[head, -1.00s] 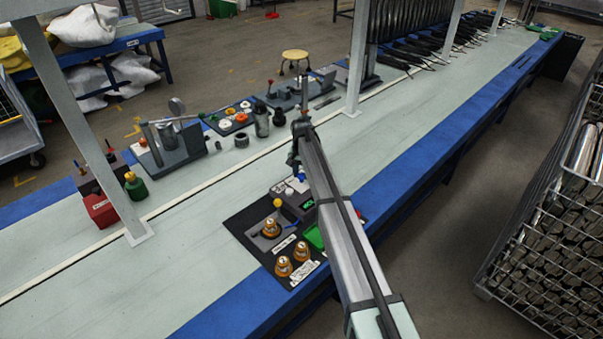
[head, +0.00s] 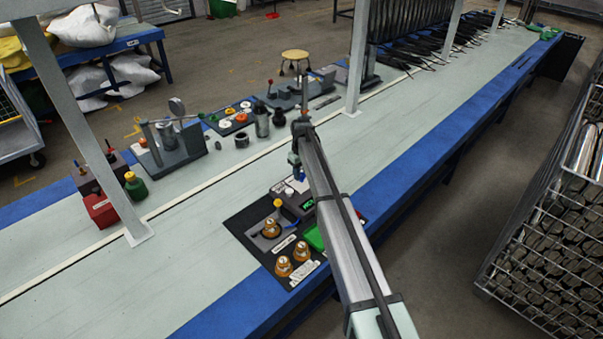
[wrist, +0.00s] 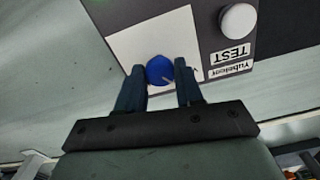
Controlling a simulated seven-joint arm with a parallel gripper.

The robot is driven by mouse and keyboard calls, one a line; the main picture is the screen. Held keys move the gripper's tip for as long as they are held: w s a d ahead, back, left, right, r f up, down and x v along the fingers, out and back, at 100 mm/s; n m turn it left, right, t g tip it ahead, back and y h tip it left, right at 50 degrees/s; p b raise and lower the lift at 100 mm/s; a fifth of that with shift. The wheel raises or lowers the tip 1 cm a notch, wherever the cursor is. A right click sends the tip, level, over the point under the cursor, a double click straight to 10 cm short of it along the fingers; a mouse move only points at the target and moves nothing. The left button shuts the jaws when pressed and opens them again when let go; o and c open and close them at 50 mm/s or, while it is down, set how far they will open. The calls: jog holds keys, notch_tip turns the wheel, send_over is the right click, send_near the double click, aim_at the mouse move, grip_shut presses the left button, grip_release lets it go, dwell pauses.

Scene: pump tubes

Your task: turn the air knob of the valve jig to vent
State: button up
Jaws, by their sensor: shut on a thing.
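In the wrist view a round blue knob (wrist: 160,70) with a pale pointer mark sits on the jig's white label plate (wrist: 150,33). My gripper (wrist: 159,67) has one finger on each side of this knob and is shut on it. In the head view my gripper (head: 299,173) is at the jig's far end, and my arm hides part of the jig. The knob's printed markings are mostly covered or unreadable.
A white round button (wrist: 238,20) is beside a "TEST" label. Brass fittings (head: 284,266) and a green tray (head: 314,238) lie on the black mat (head: 240,222). A white post (head: 357,60) rises behind.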

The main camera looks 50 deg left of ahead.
jog(key=shift+n, duration=0.8)
jog(key=o, duration=1.1)
jog(key=shift+c, duration=0.2)
notch_tip(320, 180, up, 14)
jog(key=shift+f, duration=0.1)
